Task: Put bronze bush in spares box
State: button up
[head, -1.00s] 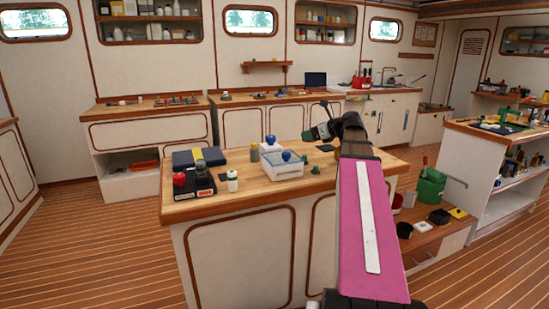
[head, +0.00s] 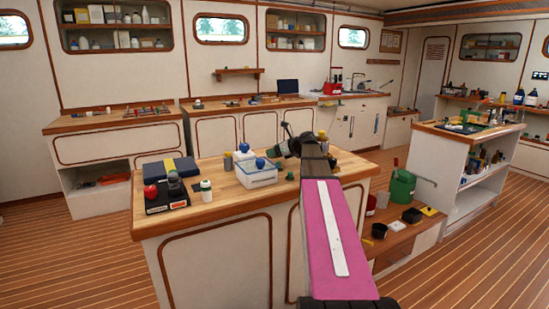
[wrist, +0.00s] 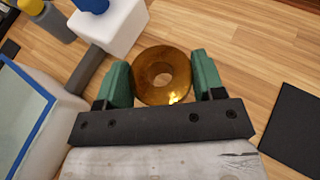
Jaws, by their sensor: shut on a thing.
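The bronze bush (wrist: 163,76) is a golden ring with a round hole. In the wrist view it sits between the two green fingers of my gripper (wrist: 163,84), which is shut on it. In the head view my gripper (head: 284,148) is over the wooden worktop, behind and right of a pale blue-rimmed box (head: 257,177); the bush cannot be made out there. A blue-rimmed box edge (wrist: 28,115) also shows at the left of the wrist view, beside my gripper. No label is readable, so I cannot confirm that this is the spares box.
A white bottle with a blue cap (wrist: 110,22) stands close to the left finger. A dark flat pad (wrist: 293,130) lies to the right.

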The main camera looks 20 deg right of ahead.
jog(key=shift+f, duration=1.3)
jog(key=shift+f, duration=0.15)
jog(key=o, duration=1)
